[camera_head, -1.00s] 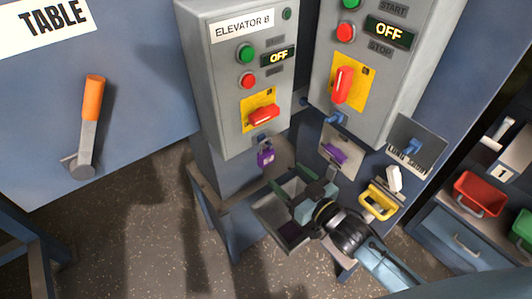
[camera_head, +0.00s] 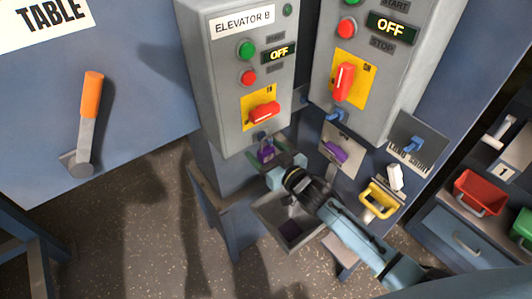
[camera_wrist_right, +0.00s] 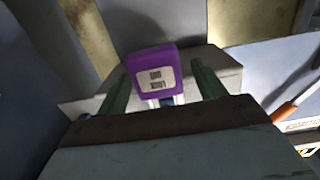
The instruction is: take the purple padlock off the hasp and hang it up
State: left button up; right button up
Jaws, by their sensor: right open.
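The purple padlock (camera_head: 266,153) hangs from the hasp (camera_head: 262,138) under the Elevator B box, below its red switch handle. My right gripper (camera_head: 268,158) is open at the padlock, with its green fingers partly hidden by the wrist. In the right wrist view the padlock (camera_wrist_right: 154,72) shows a white label and sits between the two open green fingers (camera_wrist_right: 160,90). A gap shows on the right side; contact on the left is unclear. My left gripper is in neither view.
A second box (camera_head: 365,70) stands to the right. Below it are a purple item on a plate (camera_head: 335,151), a blue hook on a panel (camera_head: 417,144) and a yellow-handled item (camera_head: 380,200). A grey tray (camera_head: 290,228) lies under my right arm. Red (camera_head: 480,190) and green bins are far right.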

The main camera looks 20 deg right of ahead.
jog(key=shift+c, duration=0.4)
jog(key=c, duration=1)
jog(key=shift+c, duration=0.2)
jog(key=shift+r, duration=0.1)
